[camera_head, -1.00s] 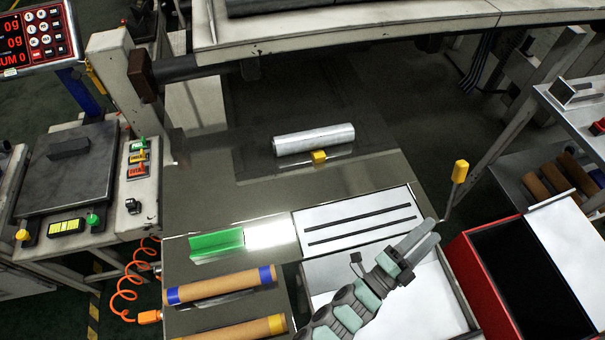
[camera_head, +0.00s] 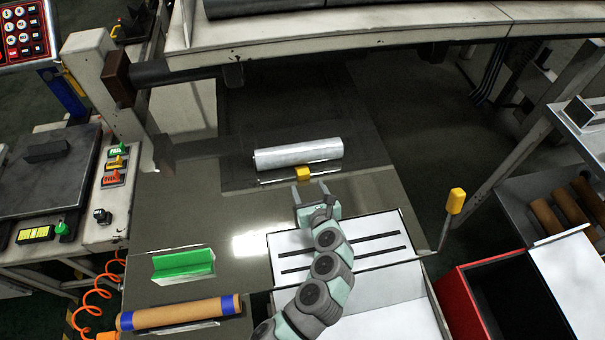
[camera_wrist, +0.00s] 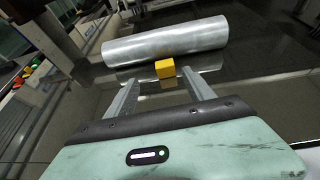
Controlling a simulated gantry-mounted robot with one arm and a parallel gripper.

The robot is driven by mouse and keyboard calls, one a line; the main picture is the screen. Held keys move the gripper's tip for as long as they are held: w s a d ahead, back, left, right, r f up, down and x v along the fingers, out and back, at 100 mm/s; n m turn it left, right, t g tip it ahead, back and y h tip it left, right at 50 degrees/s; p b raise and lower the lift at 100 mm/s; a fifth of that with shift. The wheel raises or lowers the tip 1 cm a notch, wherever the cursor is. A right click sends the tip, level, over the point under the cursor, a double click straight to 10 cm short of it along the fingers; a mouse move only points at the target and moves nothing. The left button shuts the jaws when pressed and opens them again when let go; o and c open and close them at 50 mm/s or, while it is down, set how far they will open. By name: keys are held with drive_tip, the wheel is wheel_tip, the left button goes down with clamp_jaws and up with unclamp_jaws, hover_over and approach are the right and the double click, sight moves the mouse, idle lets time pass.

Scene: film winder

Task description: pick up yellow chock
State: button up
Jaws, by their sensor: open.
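The yellow chock (camera_head: 302,173) is a small block on the dark glossy table, close against the near side of a silver film roll (camera_head: 298,154). My gripper (camera_head: 311,188) is open and empty, just on the near side of the chock. In the wrist view the chock (camera_wrist: 165,69) shows ahead of my gripper (camera_wrist: 160,88), between the lines of the two fingers and apart from them. The film roll (camera_wrist: 165,40) lies across behind it.
A green angled block (camera_head: 183,265) and a brown core with blue ends (camera_head: 180,312) lie at the left front. A white slotted panel (camera_head: 385,236) is under my arm. A yellow-topped post (camera_head: 456,201) stands to the right. The table left of my gripper is clear.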

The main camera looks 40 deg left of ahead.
sight(304, 174)
drive_tip(key=b+x, duration=0.1)
drive_tip(key=x, duration=0.3)
drive_tip(key=shift+w, duration=0.1)
drive_tip(key=b+x, duration=0.1)
drive_tip(key=x, duration=0.1)
drive_tip(key=b+x, duration=0.2)
drive_tip(key=shift+w+f, duration=0.25)
drive_tip(key=shift+w, duration=0.15)
drive_tip(key=shift+w+a, duration=0.2)
drive_tip(key=shift+a, duration=0.1)
clamp_jaws()
